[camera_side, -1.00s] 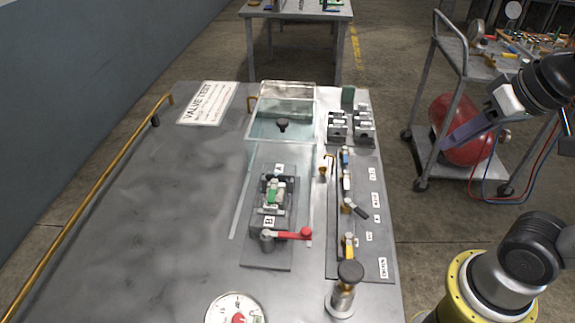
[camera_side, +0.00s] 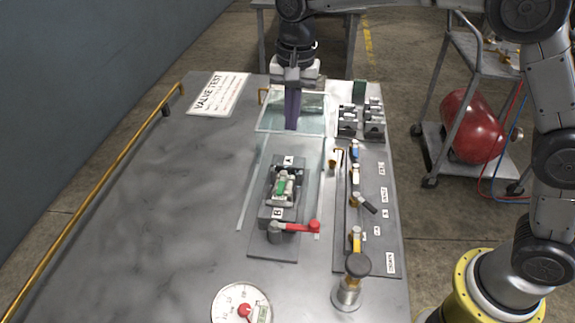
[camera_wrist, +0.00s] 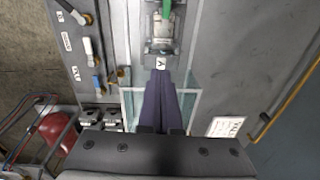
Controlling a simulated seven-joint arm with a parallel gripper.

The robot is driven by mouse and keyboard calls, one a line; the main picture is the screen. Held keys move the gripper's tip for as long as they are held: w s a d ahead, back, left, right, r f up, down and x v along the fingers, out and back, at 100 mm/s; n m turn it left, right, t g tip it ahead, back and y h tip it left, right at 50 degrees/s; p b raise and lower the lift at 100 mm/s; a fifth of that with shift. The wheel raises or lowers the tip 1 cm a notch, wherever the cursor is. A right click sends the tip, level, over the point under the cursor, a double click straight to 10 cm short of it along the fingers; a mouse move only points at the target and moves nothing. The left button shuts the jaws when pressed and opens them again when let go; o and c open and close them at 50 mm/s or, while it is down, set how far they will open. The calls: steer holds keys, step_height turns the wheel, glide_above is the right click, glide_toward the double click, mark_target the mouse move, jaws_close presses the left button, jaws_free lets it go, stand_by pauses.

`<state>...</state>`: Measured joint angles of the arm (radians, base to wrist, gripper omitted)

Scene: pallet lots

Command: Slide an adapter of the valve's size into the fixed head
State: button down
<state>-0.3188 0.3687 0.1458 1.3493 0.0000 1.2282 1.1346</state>
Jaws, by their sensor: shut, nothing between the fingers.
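The valve, with a green part (camera_side: 283,187), sits in a dark fixture between the labels A (camera_side: 288,161) and B (camera_side: 277,213); I cannot tell which end is the fixed head. Its green part also shows at the top of the wrist view (camera_wrist: 166,9). Small grey blocks stand in two rows (camera_side: 348,121) (camera_side: 374,119) at the back right; they may hold the adapters, but are too small to tell. My gripper (camera_side: 291,127) is shut and empty, pointing down at the clear guard (camera_side: 262,126) behind the fixture. In the wrist view its purple fingers (camera_wrist: 160,75) lie together, toward label A.
A red-handled lever (camera_side: 300,227) is at the fixture's near end. A panel of small valves with coloured handles (camera_side: 356,240) runs along the right, with a black knob (camera_side: 357,266) in front. A gauge (camera_side: 240,303) lies at the near edge.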

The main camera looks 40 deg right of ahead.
mark_target(286, 173)
steer(key=shift+g, duration=0.3)
steer(key=f, duration=0.4)
steer(key=a+f, duration=0.1)
steer(key=f, duration=0.7)
steer(key=shift+s+a+f, duration=0.15)
steer(key=shift+s+f, duration=0.05)
steer(key=shift+a, duration=0.1)
steer(key=shift+s+a, duration=0.7)
steer(key=shift+s, duration=0.1)
